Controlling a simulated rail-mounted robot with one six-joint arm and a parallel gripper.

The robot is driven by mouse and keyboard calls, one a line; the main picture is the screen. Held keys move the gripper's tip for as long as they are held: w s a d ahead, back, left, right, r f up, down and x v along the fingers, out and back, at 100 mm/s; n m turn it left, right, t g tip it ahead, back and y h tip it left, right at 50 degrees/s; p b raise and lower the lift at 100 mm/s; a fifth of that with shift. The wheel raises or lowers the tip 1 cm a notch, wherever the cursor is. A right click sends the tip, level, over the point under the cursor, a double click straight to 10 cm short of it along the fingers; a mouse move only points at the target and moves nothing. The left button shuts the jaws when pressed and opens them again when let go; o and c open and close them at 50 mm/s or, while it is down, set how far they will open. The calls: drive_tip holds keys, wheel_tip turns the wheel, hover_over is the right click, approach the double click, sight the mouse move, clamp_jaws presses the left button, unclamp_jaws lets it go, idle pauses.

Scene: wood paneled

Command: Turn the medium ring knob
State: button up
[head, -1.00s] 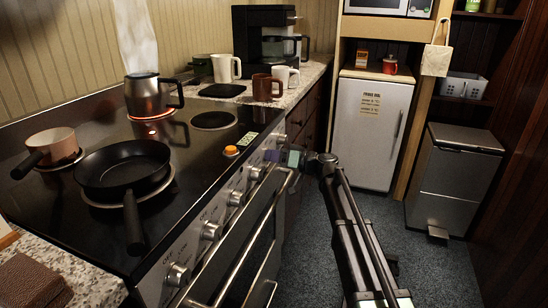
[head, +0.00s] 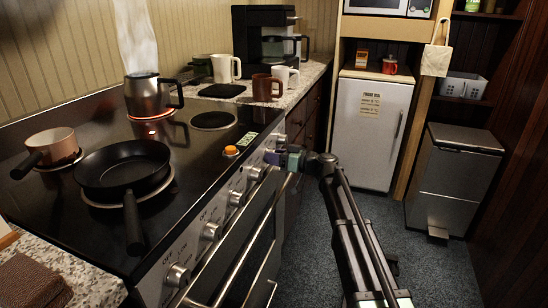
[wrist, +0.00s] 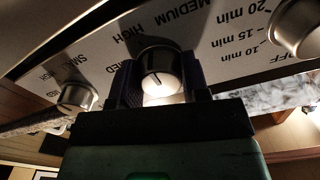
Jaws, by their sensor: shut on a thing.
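The medium ring knob (wrist: 160,78) is a round silver knob with a dark pointer line, on the stove's front panel under the printed word MEDIUM. HIGH and MED are printed to its left. In the wrist view my gripper (wrist: 161,88) has one dark finger on each side of the knob and is shut on it. The pointer stands nearly upright in that view, leaning a little to the left. In the head view my gripper (head: 284,158) is at the far end of the panel, and its fingers largely hide the knob.
Other knobs flank it: the small ring knob (wrist: 76,97) and a timer knob (wrist: 298,28). The oven door handle (head: 240,245) runs below the panel. A steaming kettle (head: 146,97) stands on a glowing ring. A frying pan (head: 122,168) and saucepan (head: 50,146) stand nearby.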

drive_tip(key=o, duration=0.9)
drive_tip(key=shift+o, duration=0.2)
drive_tip(key=v, duration=1.1)
